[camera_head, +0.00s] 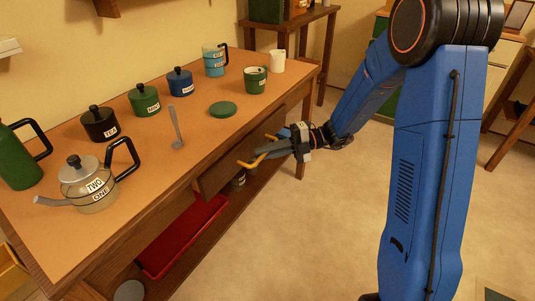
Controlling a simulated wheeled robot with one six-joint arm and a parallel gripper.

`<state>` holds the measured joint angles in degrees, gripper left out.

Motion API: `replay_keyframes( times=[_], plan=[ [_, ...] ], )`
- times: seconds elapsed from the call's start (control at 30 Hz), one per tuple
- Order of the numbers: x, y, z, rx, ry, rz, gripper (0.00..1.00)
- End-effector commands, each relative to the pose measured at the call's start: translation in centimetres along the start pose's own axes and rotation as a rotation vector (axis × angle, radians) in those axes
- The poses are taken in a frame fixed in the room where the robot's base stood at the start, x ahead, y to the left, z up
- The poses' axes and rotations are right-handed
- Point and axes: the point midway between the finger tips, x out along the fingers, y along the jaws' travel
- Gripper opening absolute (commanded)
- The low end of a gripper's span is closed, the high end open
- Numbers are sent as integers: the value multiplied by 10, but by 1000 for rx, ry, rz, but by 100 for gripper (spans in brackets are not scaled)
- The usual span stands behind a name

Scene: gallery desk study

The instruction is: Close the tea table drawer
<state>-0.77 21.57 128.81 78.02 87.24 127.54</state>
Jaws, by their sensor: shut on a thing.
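The tea table (148,176) stands at the left with a tan top and dark wooden sides. Its drawer (222,174) is in the front side below the top, with a yellow curved handle (252,161). I cannot tell exactly how far the drawer stands out. My gripper (276,147) is at the drawer front, reaching in from the right. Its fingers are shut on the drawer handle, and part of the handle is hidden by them.
On the tabletop are a kettle (92,183), several labelled canisters, mugs, a green lid (223,109) and a spoon (176,130). A red tray (183,236) lies on the lower shelf. The floor (300,240) in front is clear. A small side table (292,21) stands behind.

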Motion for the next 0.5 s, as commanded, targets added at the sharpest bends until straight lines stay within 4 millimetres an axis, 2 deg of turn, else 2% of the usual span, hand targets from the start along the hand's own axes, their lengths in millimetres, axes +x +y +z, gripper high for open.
replay_keyframes(
  times=[0.2,0.5],
  plan=[
    [22,6,22,-1,1,-1,0],
    [24,8,26,-2,-3,0,0]
  ],
)
